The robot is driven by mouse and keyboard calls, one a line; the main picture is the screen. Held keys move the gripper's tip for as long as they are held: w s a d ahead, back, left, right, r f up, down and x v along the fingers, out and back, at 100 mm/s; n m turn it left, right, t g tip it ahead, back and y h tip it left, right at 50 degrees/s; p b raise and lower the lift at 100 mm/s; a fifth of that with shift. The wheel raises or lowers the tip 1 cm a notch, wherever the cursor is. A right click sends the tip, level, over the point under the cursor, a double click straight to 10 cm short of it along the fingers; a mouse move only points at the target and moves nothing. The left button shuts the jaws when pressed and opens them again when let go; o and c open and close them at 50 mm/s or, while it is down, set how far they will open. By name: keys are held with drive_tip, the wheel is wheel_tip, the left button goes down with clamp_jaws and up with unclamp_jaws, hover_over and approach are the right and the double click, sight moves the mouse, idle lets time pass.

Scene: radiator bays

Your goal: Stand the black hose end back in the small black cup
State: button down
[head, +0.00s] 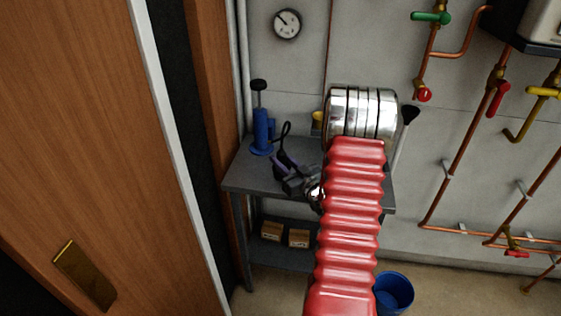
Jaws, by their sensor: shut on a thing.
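A blue hand pump (262,132) with a black top handle stands upright at the back left of the grey bench. A thin black hose (284,135) makes a loop just right of the pump. My gripper (277,160), dark and small in the head view, is low over the bench right of the pump. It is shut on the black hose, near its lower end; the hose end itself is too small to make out. I cannot pick out the small black cup; my arm hides part of the bench.
The grey bench (236,182) stands against the wall, with small brown boxes (271,231) on its lower shelf. A blue bucket (394,291) is on the floor. Copper pipes (452,165) run along the wall at right. A wooden door (90,150) fills the left.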

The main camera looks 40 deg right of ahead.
drive_tip(key=shift+f, duration=0.35)
drive_tip(key=c, duration=1.4)
unclamp_jaws()
drive_tip(key=shift+c, duration=0.2)
drive_tip(key=shift+r, duration=0.1)
drive_tip(key=shift+r, duration=0.15)
drive_tip(key=shift+s, duration=0.25)
drive_tip(key=s+a, duration=0.1)
drive_tip(key=s, duration=1)
drive_tip(key=shift+s+a, duration=0.25)
drive_tip(key=shift+r, duration=0.1)
